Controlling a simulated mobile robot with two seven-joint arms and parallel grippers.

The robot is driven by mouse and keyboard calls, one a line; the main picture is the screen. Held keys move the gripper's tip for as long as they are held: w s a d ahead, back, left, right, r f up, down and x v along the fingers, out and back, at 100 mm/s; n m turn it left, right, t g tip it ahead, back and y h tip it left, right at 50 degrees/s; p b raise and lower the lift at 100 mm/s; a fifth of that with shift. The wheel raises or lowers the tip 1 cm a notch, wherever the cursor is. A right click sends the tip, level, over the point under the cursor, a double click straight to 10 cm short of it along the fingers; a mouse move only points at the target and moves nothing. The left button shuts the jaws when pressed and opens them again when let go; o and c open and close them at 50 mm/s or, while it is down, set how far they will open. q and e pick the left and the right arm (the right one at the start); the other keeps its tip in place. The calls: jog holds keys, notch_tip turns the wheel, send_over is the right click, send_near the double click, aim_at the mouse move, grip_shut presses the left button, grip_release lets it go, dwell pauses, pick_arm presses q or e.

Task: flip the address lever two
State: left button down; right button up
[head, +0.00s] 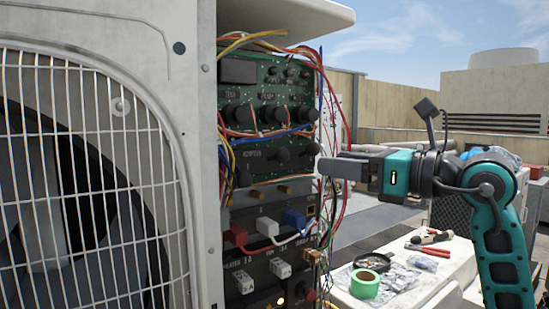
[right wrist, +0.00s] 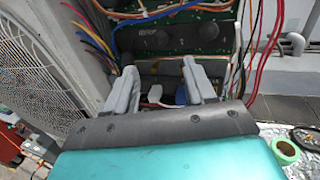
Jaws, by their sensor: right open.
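The control panel (head: 262,160) stands open in the condenser unit. Its lower green board (head: 264,165) carries a label too blurred to read and dark round knobs (head: 282,155). They also show in the right wrist view (right wrist: 155,40). Below are two brass-coloured stubs (head: 259,193), and red (head: 236,235), white (head: 267,227) and blue (head: 293,219) parts. I cannot tell which piece is address lever two. My right gripper (head: 326,168) is at the panel's right side, its fingers pointing towards it. In the right wrist view (right wrist: 157,76) its fingers are apart with nothing between them. My left gripper is not in view.
Loose coloured wires (head: 332,120) hang along the panel's right edge, near my right fingers. A fan grille (head: 90,180) fills the left. A white-topped surface (head: 440,262) at lower right holds green tape (head: 365,284) and pliers (head: 430,237).

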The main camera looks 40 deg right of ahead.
aim_at(288, 156)
jog(key=w+p, duration=0.1)
jog(key=w, duration=0.2)
jog(key=w+a+p, duration=0.1)
jog(key=w, duration=0.3)
jog(key=w+p, duration=0.1)
jog(key=w, duration=0.3)
jog(key=shift+w+a+r, duration=0.1)
jog(key=shift+a+r, duration=0.05)
jog(key=shift+a, duration=0.2)
jog(key=shift+w+a+p, duration=0.1)
jog(key=shift+w+p, duration=0.2)
jog(key=shift+w, duration=0.45)
jog(key=shift+c, duration=0.5)
